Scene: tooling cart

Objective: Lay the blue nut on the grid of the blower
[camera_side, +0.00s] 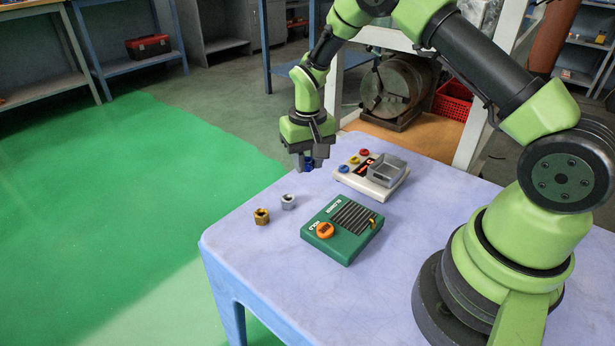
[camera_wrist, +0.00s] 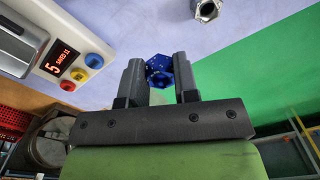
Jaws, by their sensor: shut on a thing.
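My gripper (camera_side: 308,160) is shut on the blue nut (camera_side: 308,166) and holds it above the far left part of the table. In the wrist view the blue nut (camera_wrist: 158,72) sits between the two grey fingers of my gripper (camera_wrist: 159,80). The blower (camera_side: 330,247) is a dark green box with an orange knob, nearer the front of the table. Its dark slatted grid (camera_side: 354,217) faces up, with a small brass-coloured part at its right end. My gripper is apart from the blower, up and to the left of it.
A silver nut (camera_side: 288,202) and a brass nut (camera_side: 261,216) lie left of the blower. The silver nut also shows in the wrist view (camera_wrist: 207,10). A white device (camera_side: 352,180) with coloured buttons, a display and a grey tray (camera_side: 387,170) stands behind the blower. The table's front is clear.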

